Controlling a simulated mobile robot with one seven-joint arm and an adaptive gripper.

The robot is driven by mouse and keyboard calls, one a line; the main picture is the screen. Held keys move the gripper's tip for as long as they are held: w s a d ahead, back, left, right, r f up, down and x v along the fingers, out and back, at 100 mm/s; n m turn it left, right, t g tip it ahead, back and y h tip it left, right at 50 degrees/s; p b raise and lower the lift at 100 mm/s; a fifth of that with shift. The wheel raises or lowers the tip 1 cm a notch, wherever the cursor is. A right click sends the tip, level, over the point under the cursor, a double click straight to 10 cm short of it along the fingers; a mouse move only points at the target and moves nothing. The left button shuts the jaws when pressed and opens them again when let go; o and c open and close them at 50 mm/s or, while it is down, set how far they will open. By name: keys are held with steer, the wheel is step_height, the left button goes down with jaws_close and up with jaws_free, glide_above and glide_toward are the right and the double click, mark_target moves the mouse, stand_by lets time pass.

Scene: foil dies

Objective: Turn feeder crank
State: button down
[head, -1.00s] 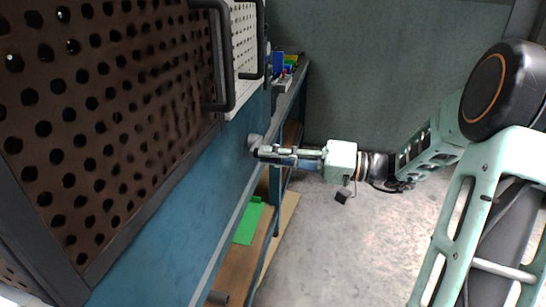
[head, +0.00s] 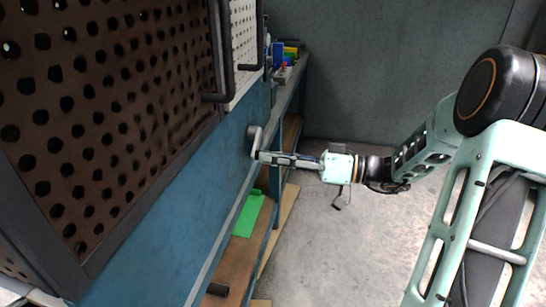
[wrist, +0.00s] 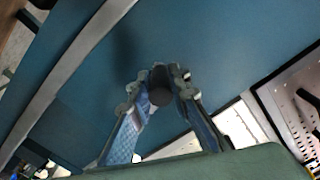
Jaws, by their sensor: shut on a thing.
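The feeder crank (head: 254,132) is a small grey part on the blue front panel (head: 190,200), below the perforated doors. My gripper (head: 262,156) reaches it from the right and is shut on its handle, at the lower end of the crank. In the wrist view, the dark round crank handle (wrist: 160,83) sits between the two fingertips of my gripper (wrist: 158,88), which close on it from both sides. The rest of the crank is mostly hidden behind the handle there.
Black door handles (head: 226,60) stick out just above the crank. Small coloured items (head: 284,52) sit on the ledge behind. A green piece (head: 248,214) lies on the lower shelf. The concrete floor (head: 330,245) at right is clear.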

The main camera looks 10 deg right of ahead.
stand_by(0.3)
steer(key=c, duration=1.8)
jaws_free()
steer(key=v, duration=1.2)
steer(key=shift+d, duration=0.1)
